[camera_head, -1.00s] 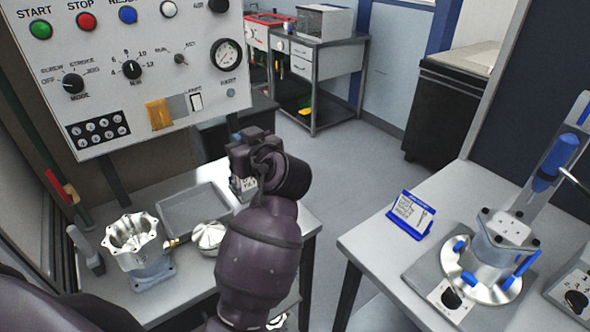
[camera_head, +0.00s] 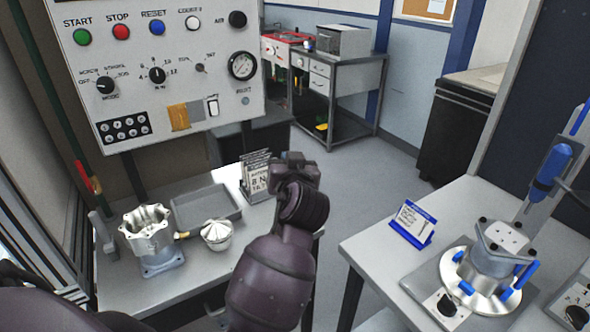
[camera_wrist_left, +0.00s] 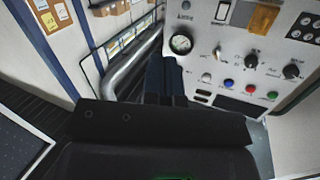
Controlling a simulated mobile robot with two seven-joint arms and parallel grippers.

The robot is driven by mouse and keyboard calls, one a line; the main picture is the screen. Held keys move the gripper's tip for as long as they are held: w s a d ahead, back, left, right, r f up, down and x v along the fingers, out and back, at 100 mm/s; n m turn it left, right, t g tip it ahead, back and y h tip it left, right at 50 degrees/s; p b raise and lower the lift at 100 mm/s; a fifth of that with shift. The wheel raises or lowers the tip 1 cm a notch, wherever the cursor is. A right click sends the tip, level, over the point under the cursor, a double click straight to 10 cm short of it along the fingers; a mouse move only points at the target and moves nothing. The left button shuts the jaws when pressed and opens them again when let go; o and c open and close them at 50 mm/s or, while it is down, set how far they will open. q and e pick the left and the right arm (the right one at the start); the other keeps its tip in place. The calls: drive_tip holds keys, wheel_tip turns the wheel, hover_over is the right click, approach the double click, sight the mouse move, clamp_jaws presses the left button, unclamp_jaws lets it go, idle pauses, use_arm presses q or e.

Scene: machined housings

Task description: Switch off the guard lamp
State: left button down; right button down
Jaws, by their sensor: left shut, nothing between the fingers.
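The grey control panel (camera_head: 180,75) stands at upper left in the head view. Its white rocker switch (camera_head: 213,106), beside a yellow flap (camera_head: 180,117), sits low on the panel; I cannot read its position. In the left wrist view the panel is upside down, with the rocker switch (camera_wrist_left: 222,11) at the top edge near the gauge (camera_wrist_left: 181,43). My left gripper (camera_head: 292,160) is shut and empty, to the right of and below the panel, apart from it. Its dark fingers (camera_wrist_left: 165,75) show in the wrist view. My right gripper is not in view.
A second table (camera_head: 375,245) with a clamped housing (camera_head: 490,265) stands right.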

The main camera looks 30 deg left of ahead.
use_arm(q)
drive_tip(key=shift+w+d+f+m+t+h, duration=0.3)
drive_tip(key=shift+d+f+m+t+h, duration=0.1)
drive_tip(key=shift+f+m, duration=0.1)
drive_tip(key=shift+a, duration=0.1)
drive_tip(key=s+d+f+m+h, duration=0.1)
drive_tip(key=s+f+m+h, duration=0.25)
drive_tip(key=f, duration=0.65)
drive_tip(key=s+d+f+m+h, duration=0.1)
drive_tip(key=s+f+m+h, duration=0.15)
drive_tip(key=s+f, duration=0.45)
drive_tip(key=s+d+f+g+h, duration=0.1)
drive_tip(key=s+f+h, duration=0.3)
drive_tip(key=s+f, duration=0.8)
wheel_tip(320, 180, down, 2)
drive_tip(key=shift+d+m, duration=0.25)
drive_tip(key=shift+m, duration=0.05)
